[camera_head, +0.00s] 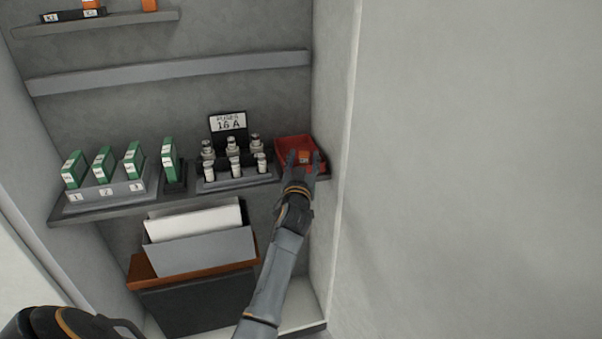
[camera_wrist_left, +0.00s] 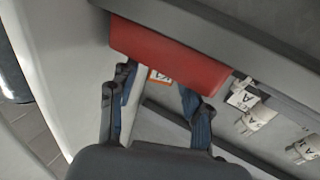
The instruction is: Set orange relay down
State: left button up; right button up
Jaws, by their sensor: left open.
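The orange relay (camera_head: 304,157) shows small at the red tray (camera_head: 291,144), at the right end of the lower shelf. My left gripper (camera_head: 304,163) is at the tray's front, its fingers spread on either side of the relay. In the left wrist view, a small orange and white part of the relay (camera_wrist_left: 158,77) shows between the open fingers of the left gripper (camera_wrist_left: 157,85), beside the red tray wall (camera_wrist_left: 165,55). Most of the relay is hidden there, and I cannot tell whether it touches the tray floor. My right gripper is not in view.
Left of the tray stand a fuse holder (camera_head: 238,178) with a "FUSES 16 A" sign (camera_head: 228,121) and several green modules (camera_head: 104,164) in a grey numbered rack (camera_head: 110,190). A cabinet wall (camera_head: 332,100) rises close on the right. A grey bin (camera_head: 200,253) sits below the shelf.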

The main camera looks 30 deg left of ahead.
pick_arm(q)
jog(key=r+v, duration=0.1)
jog(key=v, duration=1)
jog(key=d+f+m+g+h, duration=0.2)
jog(key=d+f+h, duration=0.15)
jog(key=f, duration=0.85)
jog(key=d+f+m+g+h, duration=0.15)
jog(key=d+f, duration=0.25)
jog(key=f, duration=0.8)
jog(key=s+d+f+m+g+h, duration=0.1)
jog(key=s+d+f+g, duration=0.15)
jog(key=s+f, duration=0.6)
jog(key=s+d+f+m+g+h, duration=0.2)
jog(key=s+d+f, duration=0.15)
jog(key=f, duration=0.95)
jog(key=s+f+g, duration=0.2)
jog(key=s+f, duration=0.4)
jog(key=s, duration=0.6)
jog(key=s+f+m+g, duration=0.1)
jog(key=s+f+g, duration=0.2)
jog(key=s, duration=1)
jog(key=s+f+g, duration=0.2)
jog(key=s+f, duration=0.7)
jog(key=s, duration=0.4)
jog(key=shift+a+f+g+h+b, duration=0.3)
jog(key=shift+a+g, duration=0.1)
jog(key=shift+a, duration=0.1)
jog(key=shift+r, duration=0.1)
